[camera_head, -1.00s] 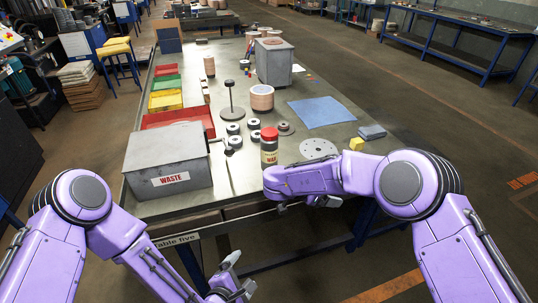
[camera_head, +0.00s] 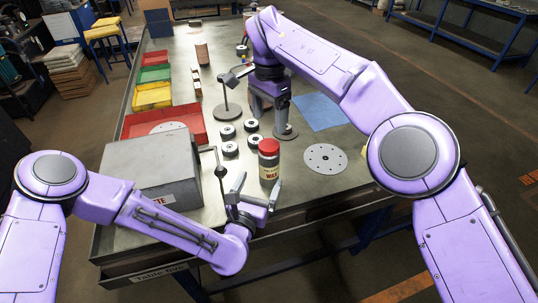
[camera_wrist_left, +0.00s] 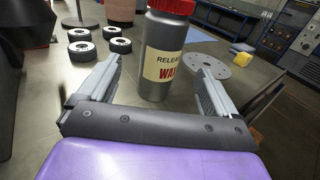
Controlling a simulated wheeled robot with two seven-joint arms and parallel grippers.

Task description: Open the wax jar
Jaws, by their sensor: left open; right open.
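The wax jar (camera_head: 269,163) is a grey cylinder with a red lid (camera_head: 268,146) and a cream label. It stands upright near the table's front edge, lid on. My left gripper (camera_head: 257,188) is open just in front of the jar. In the left wrist view the jar (camera_wrist_left: 160,55) stands between the spread fingers (camera_wrist_left: 155,85), towards their tips; I cannot tell whether they touch it. The lid's top is cut off there.
Several small wheels (camera_head: 228,132) lie behind the jar. A perforated disc (camera_head: 325,158) lies to its right, a blue cloth (camera_head: 320,112) behind. A stand (camera_head: 227,112) rises near my right gripper.

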